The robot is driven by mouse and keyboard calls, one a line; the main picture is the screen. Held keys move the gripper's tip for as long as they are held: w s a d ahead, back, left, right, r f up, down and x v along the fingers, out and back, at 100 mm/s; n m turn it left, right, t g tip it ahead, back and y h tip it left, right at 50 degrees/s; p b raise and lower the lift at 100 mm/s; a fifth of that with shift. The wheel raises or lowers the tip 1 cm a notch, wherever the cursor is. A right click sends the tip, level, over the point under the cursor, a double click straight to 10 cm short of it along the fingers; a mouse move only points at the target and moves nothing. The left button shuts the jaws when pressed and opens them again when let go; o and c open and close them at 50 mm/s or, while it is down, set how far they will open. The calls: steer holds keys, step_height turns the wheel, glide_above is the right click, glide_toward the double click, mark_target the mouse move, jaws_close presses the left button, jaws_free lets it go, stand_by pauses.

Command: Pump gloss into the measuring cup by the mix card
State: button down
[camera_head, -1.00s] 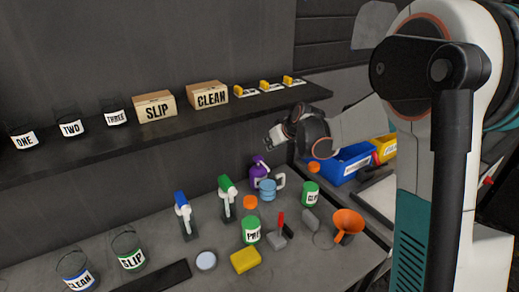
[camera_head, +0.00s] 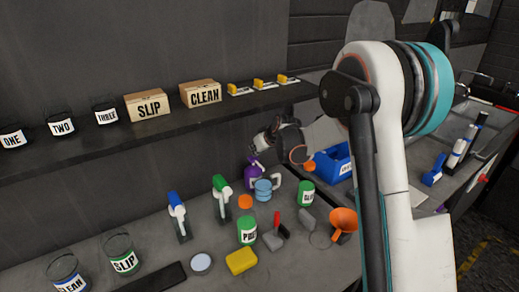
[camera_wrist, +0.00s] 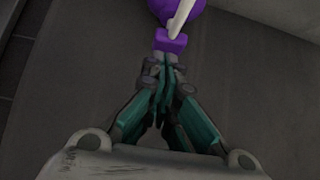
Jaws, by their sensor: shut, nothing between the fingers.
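A purple pump bottle (camera_head: 254,178) stands near the back of the bench, below the shelf. In the wrist view its purple part (camera_wrist: 170,42) is just beyond my fingertips, with a pale bar across it; I cannot tell whether they touch. My gripper (camera_wrist: 166,64) is shut with nothing held. In the head view my gripper (camera_head: 255,146) is above the bottle, by the shelf's edge. A translucent blue cup (camera_head: 263,191) with a pale handle stands just right of the bottle, seemingly the measuring cup. I cannot pick out the mix card.
Spray bottles (camera_head: 221,197), an orange funnel (camera_head: 343,222), green-labelled jars (camera_head: 247,232) and a yellow sponge (camera_head: 241,261) crowd the bench. The shelf (camera_head: 180,125) above holds boxes and jars. A blue bin (camera_head: 336,166) is at the right.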

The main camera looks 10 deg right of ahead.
steer(key=shift+w+a+f, duration=0.1)
steer(key=shift+w+f, duration=0.2)
